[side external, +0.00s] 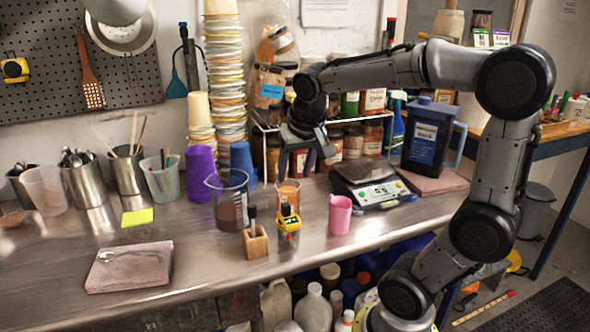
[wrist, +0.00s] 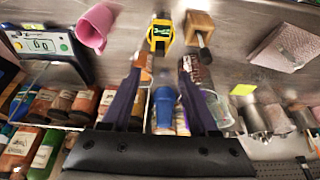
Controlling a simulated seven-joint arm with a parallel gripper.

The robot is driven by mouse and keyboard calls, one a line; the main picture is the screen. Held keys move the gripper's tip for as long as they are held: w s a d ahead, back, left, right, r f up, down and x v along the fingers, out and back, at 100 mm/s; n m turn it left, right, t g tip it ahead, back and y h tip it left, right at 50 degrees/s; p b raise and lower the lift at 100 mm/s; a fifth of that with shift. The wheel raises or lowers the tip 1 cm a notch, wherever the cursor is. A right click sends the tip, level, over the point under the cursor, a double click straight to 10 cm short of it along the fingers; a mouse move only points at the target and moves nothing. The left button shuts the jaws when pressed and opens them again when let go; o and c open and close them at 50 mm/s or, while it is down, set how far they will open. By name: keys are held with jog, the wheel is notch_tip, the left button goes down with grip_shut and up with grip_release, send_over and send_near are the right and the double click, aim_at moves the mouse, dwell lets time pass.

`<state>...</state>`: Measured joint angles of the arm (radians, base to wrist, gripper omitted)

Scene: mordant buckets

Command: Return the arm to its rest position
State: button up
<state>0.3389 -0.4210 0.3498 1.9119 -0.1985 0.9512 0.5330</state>
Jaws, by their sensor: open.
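My gripper (side external: 304,158) hangs above the back part of the steel bench, in front of the wire rack of jars. In the wrist view my gripper (wrist: 159,80) shows two dark fingers spread apart with nothing held between them. A small cup with orange-brown contents (side external: 289,191) stands on the bench below it. A yellow device (side external: 289,222) stands in front of that cup, with a wooden block holder (side external: 255,242) to its left. The arm is bent, reaching in from the right.
A glass beaker (side external: 229,200) and a pink cup (side external: 340,215) stand close by. A scale (side external: 370,182) and a blue jug (side external: 427,135) are to the right. Tall stacked cups (side external: 225,75) rise at the left. The front left bench has a folded cloth (side external: 130,267) and clear metal.

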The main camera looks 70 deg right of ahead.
jog(key=s+a+r+n+t, duration=0.2)
jog(key=s+a, duration=0.1)
jog(key=a, duration=0.4)
jog(key=s+a+f+n+y, duration=0.3)
jog(key=s+a+f+n, duration=0.2)
jog(key=s+a+n, duration=0.1)
jog(key=shift+s+a+n, duration=0.25)
jog(key=shift+s+n, duration=0.25)
jog(key=shift+s, duration=0.55)
